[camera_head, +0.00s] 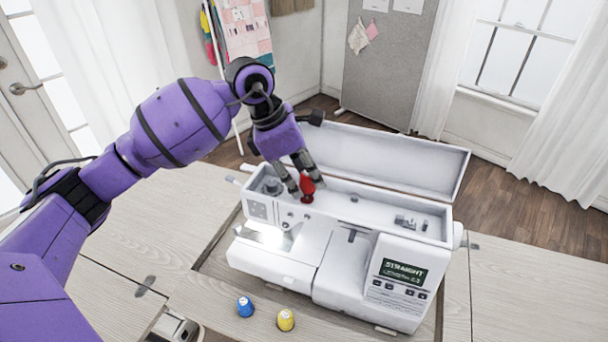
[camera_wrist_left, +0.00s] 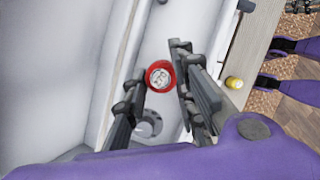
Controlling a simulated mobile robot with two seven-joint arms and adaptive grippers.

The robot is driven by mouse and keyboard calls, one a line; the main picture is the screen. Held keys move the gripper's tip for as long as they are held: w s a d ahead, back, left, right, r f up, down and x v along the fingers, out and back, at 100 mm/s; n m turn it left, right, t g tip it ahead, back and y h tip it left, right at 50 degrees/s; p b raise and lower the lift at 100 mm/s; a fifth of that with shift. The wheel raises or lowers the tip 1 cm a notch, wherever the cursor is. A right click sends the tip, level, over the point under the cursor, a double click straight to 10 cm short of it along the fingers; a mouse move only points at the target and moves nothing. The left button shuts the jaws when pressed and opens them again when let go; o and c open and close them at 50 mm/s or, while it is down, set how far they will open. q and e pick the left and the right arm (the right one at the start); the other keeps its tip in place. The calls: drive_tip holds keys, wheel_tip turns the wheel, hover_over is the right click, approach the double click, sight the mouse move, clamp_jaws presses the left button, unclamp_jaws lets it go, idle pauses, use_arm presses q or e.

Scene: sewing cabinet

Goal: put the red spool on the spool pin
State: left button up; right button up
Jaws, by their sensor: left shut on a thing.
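The red spool (camera_head: 307,190) is between the fingertips of my left gripper (camera_head: 304,180), over the open top compartment of the white sewing machine (camera_head: 330,265). My left gripper is shut on it and points down from the upper left. In the left wrist view, the red spool (camera_wrist_left: 153,67) shows its pale round end between the two fingers (camera_wrist_left: 158,88). I cannot make out the spool pin for sure, nor whether the spool touches the compartment floor.
The machine's raised lid (camera_head: 390,160) stands behind the compartment. Small metal parts (camera_head: 410,223) sit at the compartment's right end. A blue spool (camera_head: 245,307) and a yellow spool (camera_head: 286,320) stand on the wooden table in front. The table (camera_head: 520,300) is clear at the right.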

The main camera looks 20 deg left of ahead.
use_arm(q)
drive_tip(key=shift+f, duration=0.15)
drive_tip(key=shift+f, duration=0.5)
drive_tip(key=o, duration=0.8)
drive_tip(key=shift+c, duration=0.2)
drive_tip(key=shift+o, duration=0.8)
